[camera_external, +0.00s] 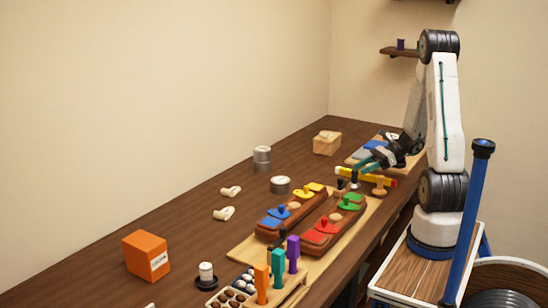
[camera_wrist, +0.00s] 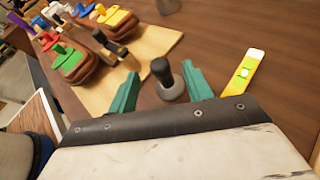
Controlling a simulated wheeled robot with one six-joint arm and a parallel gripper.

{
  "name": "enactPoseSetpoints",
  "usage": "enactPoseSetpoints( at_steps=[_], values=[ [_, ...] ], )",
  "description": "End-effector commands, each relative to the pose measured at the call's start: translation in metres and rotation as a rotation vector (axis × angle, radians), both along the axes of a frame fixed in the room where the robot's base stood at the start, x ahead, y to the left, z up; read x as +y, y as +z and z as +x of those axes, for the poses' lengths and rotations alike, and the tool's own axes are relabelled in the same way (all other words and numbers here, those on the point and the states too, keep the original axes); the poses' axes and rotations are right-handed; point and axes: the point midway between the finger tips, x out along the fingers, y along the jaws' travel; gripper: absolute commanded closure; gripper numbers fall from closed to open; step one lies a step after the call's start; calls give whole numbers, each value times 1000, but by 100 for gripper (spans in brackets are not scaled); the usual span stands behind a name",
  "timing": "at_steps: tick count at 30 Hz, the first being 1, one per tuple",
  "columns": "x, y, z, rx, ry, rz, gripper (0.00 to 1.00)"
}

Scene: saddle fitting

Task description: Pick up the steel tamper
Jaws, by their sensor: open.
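The steel tamper (camera_wrist: 167,82) stands upright on the brown table in the wrist view, with a black knobbed handle and a round grey base. My gripper (camera_wrist: 160,70) is open, its two teal fingers apart on either side of the tamper as seen from the wrist. No contact between fingers and tamper shows.
A yellow level (camera_wrist: 243,72) lies right of the right finger in the wrist view. A wooden board (camera_wrist: 150,42) with brown saddle shapes and coloured pieces is at left. An orange box (camera_external: 146,255) and grey tins (camera_external: 262,158) stand farther off.

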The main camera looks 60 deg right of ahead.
Motion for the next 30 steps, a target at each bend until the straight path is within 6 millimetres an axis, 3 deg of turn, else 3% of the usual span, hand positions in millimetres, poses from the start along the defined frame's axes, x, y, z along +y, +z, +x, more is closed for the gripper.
enactPoseSetpoints(
  at_steps=[7, 16, 17, 21, 22, 30],
  values=[
    [23, -20, 21, 2, 3, 1, 50],
    [26, -22, 25, 1, 1, 0, 50],
    [26, -22, 25, 1, 1, 0, 56],
    [26, -22, 25, 1, 1, 0, 95],
    [26, -22, 25, 1, 1, 0, 100],
    [26, -21, 25, 0, 1, -1, 100]
  ],
)
